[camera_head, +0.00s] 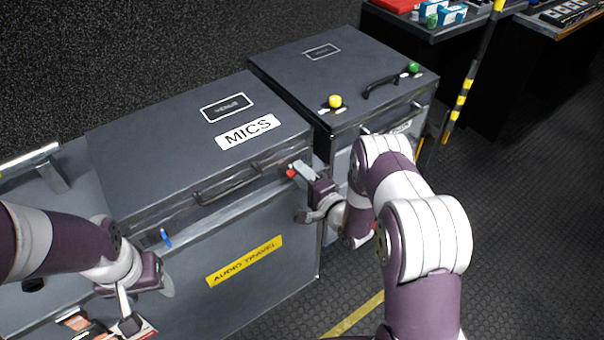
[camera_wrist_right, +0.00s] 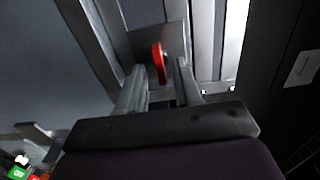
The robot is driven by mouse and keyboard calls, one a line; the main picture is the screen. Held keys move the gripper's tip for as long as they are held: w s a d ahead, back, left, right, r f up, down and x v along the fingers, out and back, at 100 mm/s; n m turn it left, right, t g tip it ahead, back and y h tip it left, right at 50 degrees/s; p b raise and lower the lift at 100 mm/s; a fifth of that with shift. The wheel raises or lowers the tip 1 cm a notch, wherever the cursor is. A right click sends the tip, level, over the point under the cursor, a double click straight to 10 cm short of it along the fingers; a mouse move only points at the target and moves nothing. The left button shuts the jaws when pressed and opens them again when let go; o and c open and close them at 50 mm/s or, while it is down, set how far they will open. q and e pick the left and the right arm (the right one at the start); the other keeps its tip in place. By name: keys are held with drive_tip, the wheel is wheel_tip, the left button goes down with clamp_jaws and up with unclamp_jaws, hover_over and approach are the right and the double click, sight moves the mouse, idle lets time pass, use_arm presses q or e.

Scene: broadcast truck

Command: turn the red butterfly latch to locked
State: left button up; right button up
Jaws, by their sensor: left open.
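The red butterfly latch (camera_head: 291,173) is on the front edge of the grey MICS case (camera_head: 150,150), near its right end. In the right wrist view the red latch (camera_wrist_right: 158,62) shows its narrow edge, just ahead of and between my right fingertips. My right gripper (camera_head: 302,170) is at the latch; in the wrist view the right gripper (camera_wrist_right: 160,75) is open, with a finger on each side and gaps between. Whether either finger touches the latch is unclear. My left gripper (camera_head: 128,308) is open and empty, low in front of the case's left end.
A blue latch (camera_head: 165,237) is at the case front's left, and a black handle (camera_head: 228,184) lies between the latches. A second case (camera_head: 345,65) with yellow (camera_head: 335,102) and green (camera_head: 413,68) latches stands behind right. Open floor (camera_head: 520,220) lies to the right.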

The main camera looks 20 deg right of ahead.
drive_tip(key=v, duration=1.2)
drive_tip(key=shift+s, duration=0.35)
drive_tip(key=shift+d+r, duration=0.1)
drive_tip(key=shift+d, duration=0.05)
